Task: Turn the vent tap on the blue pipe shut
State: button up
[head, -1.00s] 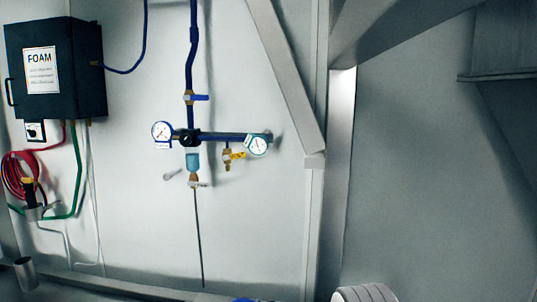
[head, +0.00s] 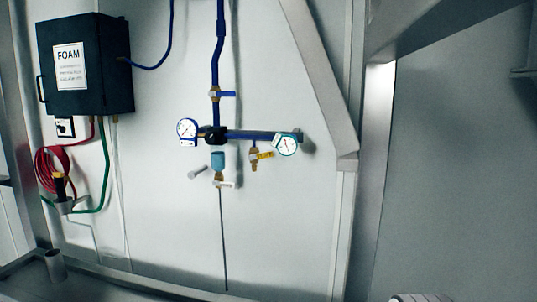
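The blue pipe (head: 219,60) runs down the pale wall to a horizontal blue pipe (head: 260,135). A brass tap with a blue lever (head: 228,94) sits on the upright part, its lever pointing right across the pipe. A small brass tap (head: 254,158) hangs under the horizontal part, its yellow lever (head: 265,155) pointing right. A third tap with a whitish lever (head: 226,184) sits below the light blue bowl (head: 218,158). I cannot tell from labels which is the vent tap. My gripper is not in view.
Two round gauges, left (head: 187,129) and right (head: 286,145), flank the taps. A black FOAM box (head: 88,65) and a red hose coil (head: 52,170) are at left. A steel post (head: 370,180) and diagonal brace (head: 318,70) stand right of the pipe.

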aim_at(270, 153)
jog(key=i, duration=0.85)
jog(key=z, duration=0.05)
